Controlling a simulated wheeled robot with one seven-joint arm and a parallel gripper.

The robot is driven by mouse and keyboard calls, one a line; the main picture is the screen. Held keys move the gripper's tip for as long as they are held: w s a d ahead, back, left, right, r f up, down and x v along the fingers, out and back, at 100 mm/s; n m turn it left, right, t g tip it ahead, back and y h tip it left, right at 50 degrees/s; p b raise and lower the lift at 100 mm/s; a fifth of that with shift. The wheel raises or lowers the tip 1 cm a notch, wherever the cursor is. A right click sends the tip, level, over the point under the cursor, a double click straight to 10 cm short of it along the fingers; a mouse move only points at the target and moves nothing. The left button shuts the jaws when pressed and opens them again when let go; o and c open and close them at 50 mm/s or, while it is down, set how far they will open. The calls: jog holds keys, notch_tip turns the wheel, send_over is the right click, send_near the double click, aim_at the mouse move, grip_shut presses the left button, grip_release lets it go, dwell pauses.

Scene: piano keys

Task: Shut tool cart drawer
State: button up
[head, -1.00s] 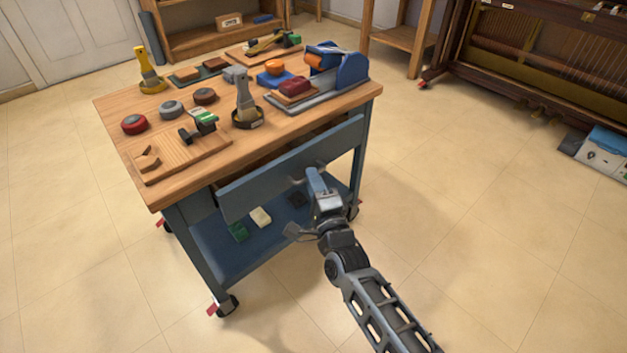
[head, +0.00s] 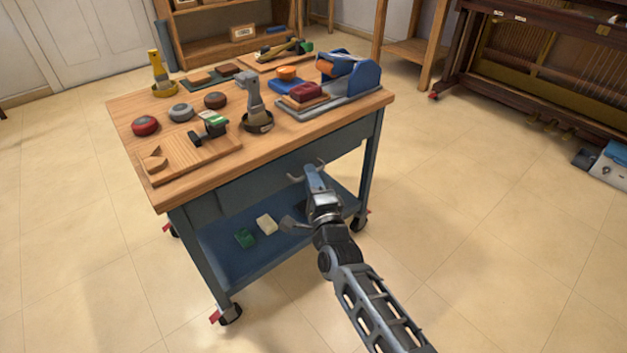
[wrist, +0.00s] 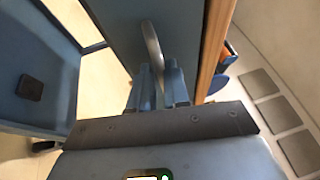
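The tool cart (head: 205,270) is a blue metal frame with a wooden top. Its blue drawer front (head: 255,185) sits under the tabletop and looks flush or nearly flush with the frame. The curved metal drawer handle (head: 294,178) stands out from the front; in the wrist view the handle (wrist: 152,42) runs down between the fingers. My gripper (head: 309,172) is at the middle of the handle. In the wrist view my gripper (wrist: 159,82) has its fingers close together around the handle, with only a narrow gap. The fingertips partly hide the handle.
The tabletop (head: 180,195) holds several tools, round tins and blocks. A lower shelf (head: 230,262) holds a green and a cream block. An opened piano (head: 550,75) stands at the back right and a wooden shelf unit (head: 215,50) behind. Floor around the cart is clear.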

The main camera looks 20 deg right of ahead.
jog(key=o, duration=0.4)
jog(key=shift+c, duration=0.2)
jog(key=s+f+p, duration=0.1)
jog(key=s+p, duration=0.1)
jog(key=s, duration=0.5)
jog(key=shift+s+a, duration=0.3)
jog(key=shift+a, duration=0.1)
jog(key=shift+f, duration=0.1)
